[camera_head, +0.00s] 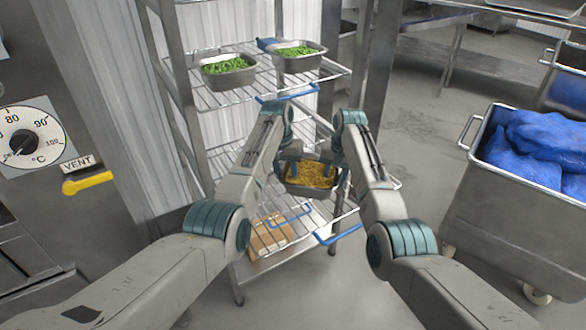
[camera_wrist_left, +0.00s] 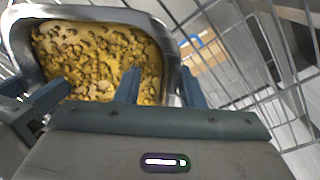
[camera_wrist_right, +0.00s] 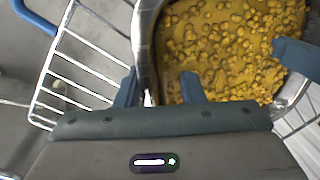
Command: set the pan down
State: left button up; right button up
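The pan (camera_head: 313,187) is a metal container filled with yellow, grainy food, low in the wire rack between my two arms. My left gripper (camera_head: 290,160) is at its left end and my right gripper (camera_head: 338,158) at its right end. In the left wrist view the fingers straddle the pan's rim (camera_wrist_left: 172,62), one inside and one outside. In the right wrist view the fingers straddle the opposite rim (camera_wrist_right: 146,50) the same way. Both look shut on the pan wall. The pan looks level. The contact under it is hidden, so I cannot tell whether it touches the shelf.
The wire rack's upper shelf (camera_head: 250,95) holds two pans of green food (camera_head: 228,72) (camera_head: 298,56). A cardboard box (camera_head: 268,238) sits on the lower shelf. Rack posts (camera_head: 180,75) stand close to my arms. A metal bin (camera_head: 510,225) with blue bags is at right.

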pick_arm(q)
jog(key=r, duration=0.6)
jog(key=shift+a+r, duration=0.2)
jog(key=shift+a, duration=0.1)
jog(key=shift+r, duration=0.2)
pick_arm(e)
jog(key=shift+d+r, duration=0.1)
jog(key=r, duration=0.4)
jog(key=d+r, duration=0.1)
jog(key=r, duration=0.6)
jog(key=shift+s+d+r, duration=0.15)
jog(key=shift+r, duration=0.25)
jog(key=shift+f, duration=0.1)
